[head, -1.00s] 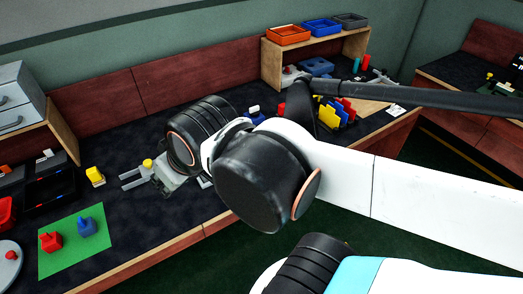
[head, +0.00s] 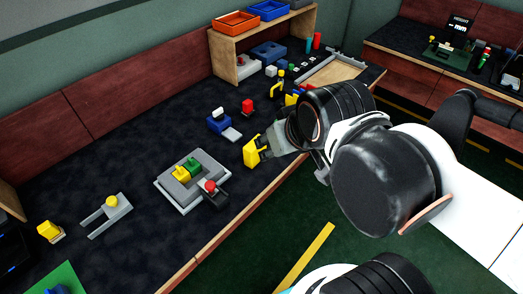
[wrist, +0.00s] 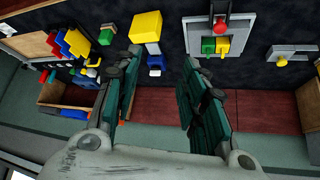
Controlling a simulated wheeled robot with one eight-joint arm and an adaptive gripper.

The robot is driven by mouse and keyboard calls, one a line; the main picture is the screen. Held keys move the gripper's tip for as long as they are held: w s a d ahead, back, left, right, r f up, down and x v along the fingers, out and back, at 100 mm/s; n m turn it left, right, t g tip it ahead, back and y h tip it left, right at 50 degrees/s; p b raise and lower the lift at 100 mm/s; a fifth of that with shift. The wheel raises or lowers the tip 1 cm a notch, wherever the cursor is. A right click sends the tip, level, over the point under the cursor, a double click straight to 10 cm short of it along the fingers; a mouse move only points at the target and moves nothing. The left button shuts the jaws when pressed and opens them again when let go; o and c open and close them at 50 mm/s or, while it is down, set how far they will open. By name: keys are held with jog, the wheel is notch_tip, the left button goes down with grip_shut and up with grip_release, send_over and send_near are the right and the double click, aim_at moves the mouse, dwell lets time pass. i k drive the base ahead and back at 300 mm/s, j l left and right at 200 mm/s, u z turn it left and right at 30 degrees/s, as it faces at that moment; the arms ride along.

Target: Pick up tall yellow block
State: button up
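The tall yellow block (head: 252,152) stands on the dark bench near its front edge. My gripper (head: 268,146) is close beside it on the right in the head view, partly covering that side. In the wrist view the yellow block (wrist: 146,27) shows just beyond the fingertips, nearer the left finger. My gripper (wrist: 162,57) is open there, its two fingers wide apart with nothing held. I cannot tell whether a finger touches the block.
A grey tray (head: 163,187) with yellow and green blocks and a red-topped piece is left of the block. A wooden shelf (head: 226,62) is farther back.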

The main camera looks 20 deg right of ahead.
aim_at(251, 158)
jog(key=z, duration=0.1)
jog(key=k+l+u, duration=0.15)
jog(key=k+l, duration=0.2)
jog(key=k+l+u, duration=0.2)
jog(key=k, duration=0.3)
jog(key=l, duration=0.1)
